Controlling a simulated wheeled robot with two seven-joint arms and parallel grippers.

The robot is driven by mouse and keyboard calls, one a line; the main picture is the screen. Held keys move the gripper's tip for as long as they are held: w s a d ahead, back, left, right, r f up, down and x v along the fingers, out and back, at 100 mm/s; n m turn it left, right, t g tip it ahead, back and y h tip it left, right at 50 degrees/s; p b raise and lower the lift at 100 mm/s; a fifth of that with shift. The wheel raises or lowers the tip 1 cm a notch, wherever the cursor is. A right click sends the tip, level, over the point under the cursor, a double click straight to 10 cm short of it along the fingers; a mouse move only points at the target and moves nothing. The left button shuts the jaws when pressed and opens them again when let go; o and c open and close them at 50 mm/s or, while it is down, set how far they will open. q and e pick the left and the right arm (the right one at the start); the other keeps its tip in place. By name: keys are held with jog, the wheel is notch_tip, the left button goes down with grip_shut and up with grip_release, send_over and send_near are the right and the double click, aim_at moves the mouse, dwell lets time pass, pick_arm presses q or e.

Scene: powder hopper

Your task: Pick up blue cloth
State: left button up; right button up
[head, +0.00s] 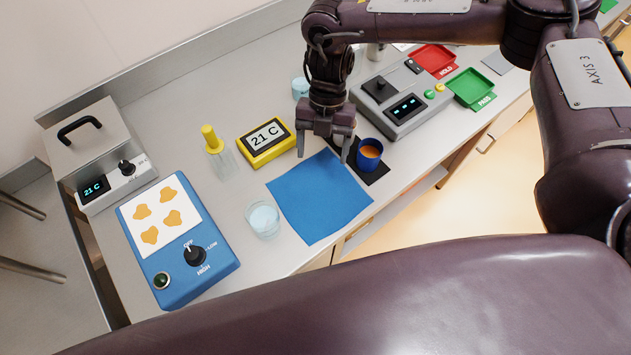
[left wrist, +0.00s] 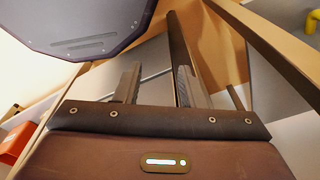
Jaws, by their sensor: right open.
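The blue cloth (head: 315,200) lies flat on the grey worktop in the middle of the head view. My right gripper (head: 325,150) is open and points down over the cloth's far edge. Its fingers are apart, with no cloth between them; the exact height above the cloth is hard to tell. My left gripper (left wrist: 158,85) shows only in the left wrist view, with its two fingers apart and nothing seen between them. The cloth is not seen in that view.
A blue cup (head: 369,154) on a dark mat stands close right of my right gripper. A yellow 21 C display (head: 266,143) and a glass beaker (head: 263,220) flank the cloth's left side. A blue hotplate (head: 211,264) stands further left. The worktop's front edge is near the cloth.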

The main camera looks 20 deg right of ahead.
jog(key=b, duration=0.3)
send_near(319, 195)
jog(key=shift+x, duration=1.1)
jog(key=b+x, duration=0.1)
jog(key=x, duration=0.2)
jog(key=shift+s+f+b, duration=0.1)
jog(key=shift+f+b, duration=0.2)
jog(key=shift+b, duration=0.1)
jog(key=shift+s+f, duration=0.1)
jog(key=shift+f, duration=0.1)
pick_arm(q)
notch_tip(319, 195, down, 5)
jog(key=s, duration=0.2)
jog(key=shift+s+f, duration=0.2)
jog(key=shift+s, duration=0.15)
pick_arm(e)
jog(key=shift+f, duration=0.1)
pick_arm(q)
jog(key=shift+a, duration=0.1)
pick_arm(e)
jog(key=shift+s, duration=0.1)
jog(key=shift+c, duration=0.2)
pick_arm(q)
jog(key=shift+w, duration=0.1)
pick_arm(e)
grip_shut()
